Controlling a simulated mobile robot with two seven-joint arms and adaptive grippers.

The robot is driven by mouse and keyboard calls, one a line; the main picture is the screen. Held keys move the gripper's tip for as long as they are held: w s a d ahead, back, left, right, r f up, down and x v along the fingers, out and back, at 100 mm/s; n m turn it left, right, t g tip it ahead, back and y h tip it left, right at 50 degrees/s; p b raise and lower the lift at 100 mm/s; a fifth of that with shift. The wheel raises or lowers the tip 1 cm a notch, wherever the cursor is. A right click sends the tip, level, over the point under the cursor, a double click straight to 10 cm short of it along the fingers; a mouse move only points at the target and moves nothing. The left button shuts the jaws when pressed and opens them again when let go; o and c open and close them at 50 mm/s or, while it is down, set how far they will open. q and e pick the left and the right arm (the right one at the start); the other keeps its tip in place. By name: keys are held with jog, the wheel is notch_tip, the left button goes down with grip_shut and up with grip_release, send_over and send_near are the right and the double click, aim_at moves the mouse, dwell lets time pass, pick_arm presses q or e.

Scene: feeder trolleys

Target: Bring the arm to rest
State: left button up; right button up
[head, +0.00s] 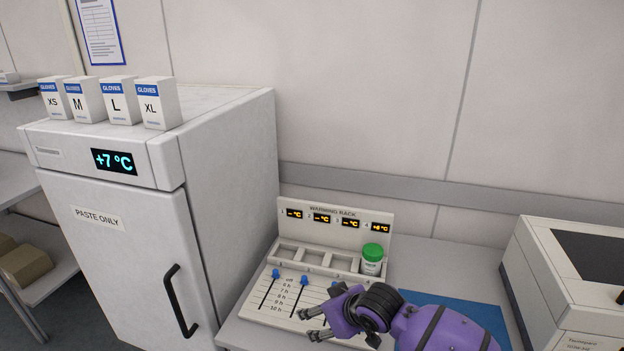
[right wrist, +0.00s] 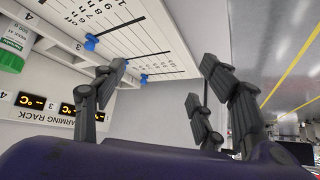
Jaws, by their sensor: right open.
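My right gripper (head: 308,325) is at the end of the purple arm, over the front part of the warming rack's slider panel. Its fingers are apart with nothing between them. They also show spread and empty in the right wrist view (right wrist: 165,75). The warming rack (head: 385,218) stands on the bench. A white jar with a green lid (head: 372,262) stands upright in its rightmost slot, apart from the gripper. The jar also shows at the left edge of the right wrist view (right wrist: 12,45). My arm hides part of the slider panel. My left gripper is not in view.
A white fridge (head: 230,190) marked "PASTE ONLY" stands left of the bench, its door shut, with several glove boxes (head: 118,100) on top. A blue mat (head: 490,312) lies under my right arm. A white machine (head: 545,270) stands at the right.

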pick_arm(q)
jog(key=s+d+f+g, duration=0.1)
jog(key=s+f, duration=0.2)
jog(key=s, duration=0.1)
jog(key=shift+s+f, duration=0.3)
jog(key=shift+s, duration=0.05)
pick_arm(e)
jog(key=s+d+f+m+t+h, duration=0.1)
jog(key=s+d+f, duration=0.4)
jog(key=s, duration=0.6)
jog(key=s+d+f+m+h, duration=0.2)
jog(key=s+d+f, duration=0.3)
jog(key=s, duration=0.6)
jog(key=s+d+f+m+t+h, duration=0.1)
jog(key=s+d+f+m, duration=0.2)
jog(key=s+d+f, duration=0.3)
jog(key=s, duration=0.4)
jog(key=shift+s+f+m+t, duration=0.3)
jog(key=shift+s+f+m, duration=0.05)
jog(key=shift+s+m, duration=0.05)
